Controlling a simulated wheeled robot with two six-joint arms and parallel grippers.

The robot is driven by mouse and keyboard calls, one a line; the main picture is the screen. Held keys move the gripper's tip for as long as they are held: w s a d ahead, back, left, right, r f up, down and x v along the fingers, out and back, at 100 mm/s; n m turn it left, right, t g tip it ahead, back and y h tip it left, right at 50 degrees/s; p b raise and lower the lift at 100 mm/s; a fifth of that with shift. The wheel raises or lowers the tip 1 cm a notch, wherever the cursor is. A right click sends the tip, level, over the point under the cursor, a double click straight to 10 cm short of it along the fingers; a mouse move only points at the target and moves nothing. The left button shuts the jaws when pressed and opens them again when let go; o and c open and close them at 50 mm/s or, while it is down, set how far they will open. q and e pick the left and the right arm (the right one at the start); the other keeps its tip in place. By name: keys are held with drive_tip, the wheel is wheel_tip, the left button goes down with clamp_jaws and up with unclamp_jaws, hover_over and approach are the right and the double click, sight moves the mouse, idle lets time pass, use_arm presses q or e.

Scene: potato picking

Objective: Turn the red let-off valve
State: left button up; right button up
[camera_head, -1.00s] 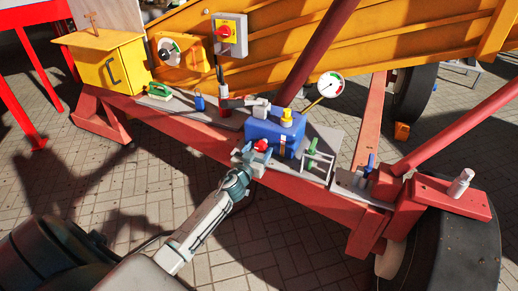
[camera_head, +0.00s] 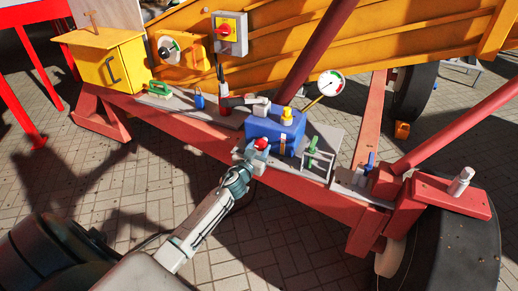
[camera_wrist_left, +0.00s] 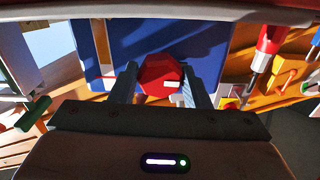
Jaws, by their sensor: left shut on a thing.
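The red let-off valve (camera_head: 261,144) is a small red knob on the near side of the blue tank (camera_head: 262,131). My left gripper (camera_head: 254,152) reaches it from the front. In the left wrist view the red knob (camera_wrist_left: 161,72) sits between the two fingers of my left gripper (camera_wrist_left: 160,85), with the blue tank (camera_wrist_left: 205,45) behind it. The fingers are shut on the knob. A pale mark shows on the knob's face. My right gripper is in neither view.
A pressure gauge (camera_head: 331,83) stands beside the tank. A green-handled valve (camera_head: 312,146) is to its right and a blue lever (camera_head: 371,161) further right. A yellow box (camera_head: 108,62) stands at the left. Open paving (camera_head: 300,240) lies in front of the red frame.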

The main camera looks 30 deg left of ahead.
use_arm(q)
drive_tip(key=shift+m, duration=1.1)
drive_tip(key=m, duration=0.2)
drive_tip(key=shift+m, duration=0.3)
drive_tip(key=m, duration=0.3)
drive_tip(key=shift+m, duration=0.3)
drive_tip(key=m, duration=0.6)
drive_tip(key=shift+m+p, duration=0.4)
drive_tip(key=shift+m, duration=1)
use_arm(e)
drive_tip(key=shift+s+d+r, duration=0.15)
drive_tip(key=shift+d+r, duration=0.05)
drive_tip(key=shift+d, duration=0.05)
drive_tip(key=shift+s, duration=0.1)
use_arm(q)
drive_tip(key=o, duration=0.9)
drive_tip(key=shift+o, duration=0.2)
